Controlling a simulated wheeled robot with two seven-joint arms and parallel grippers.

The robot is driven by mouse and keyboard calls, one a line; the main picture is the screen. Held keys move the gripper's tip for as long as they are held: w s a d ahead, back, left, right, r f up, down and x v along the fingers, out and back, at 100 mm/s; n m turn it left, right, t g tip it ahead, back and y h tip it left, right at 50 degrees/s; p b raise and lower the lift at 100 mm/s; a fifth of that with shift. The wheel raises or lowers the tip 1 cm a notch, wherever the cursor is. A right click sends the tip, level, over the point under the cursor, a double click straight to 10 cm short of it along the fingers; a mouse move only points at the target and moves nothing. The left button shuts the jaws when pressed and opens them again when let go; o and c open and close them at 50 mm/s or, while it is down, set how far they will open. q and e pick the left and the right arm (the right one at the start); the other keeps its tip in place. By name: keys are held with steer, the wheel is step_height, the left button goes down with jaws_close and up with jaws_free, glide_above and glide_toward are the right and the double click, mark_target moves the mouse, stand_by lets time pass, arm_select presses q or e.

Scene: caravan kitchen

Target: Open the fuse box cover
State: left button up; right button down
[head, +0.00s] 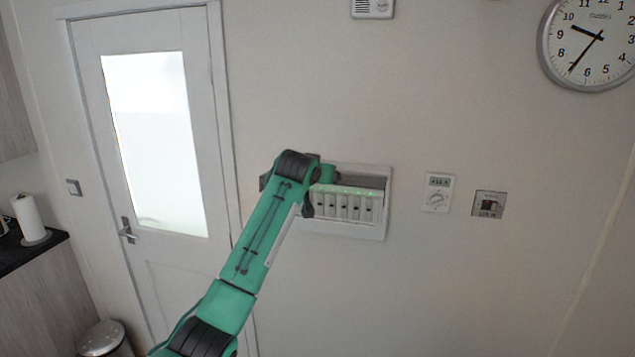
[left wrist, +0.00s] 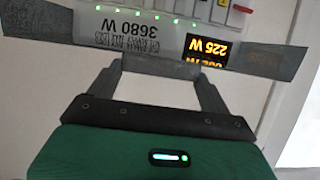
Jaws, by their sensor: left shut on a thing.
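The white fuse box (head: 372,232) is set in the wall in the middle of the head view, with a row of switches (head: 352,206) and small green lights. A grey strip that looks like the cover (head: 362,181) runs along the upper part of the box. My left gripper (head: 328,174) is at the box's upper left, its fingertips partly hidden by the arm. In the left wrist view the cover (left wrist: 282,62) is a smoky see-through strip across the fingers, and the gripper is shut on it. Behind it show a 3680 W label and a lit 225 W display (left wrist: 207,50).
A thermostat (head: 439,192) and a small switch plate (head: 489,204) are on the wall right of the box. A door (head: 165,255) with a handle stands at the left. A counter with a paper roll (head: 30,217) is at the far left. The wall below the box is clear.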

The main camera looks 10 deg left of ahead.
arm_select(q)
steer(key=shift+w+r, duration=0.1)
steer(key=o, duration=1.3)
arm_select(e)
steer(key=shift+s, duration=0.1)
arm_select(q)
steer(key=b+v, duration=0.7)
steer(key=v, duration=0.7)
steer(key=shift+r, duration=0.15)
arm_select(e)
step_height(320, 180, down, 7)
arm_select(q)
steer(key=shift+w, duration=0.1)
arm_select(e)
steer(key=shift+s+d, duration=0.1)
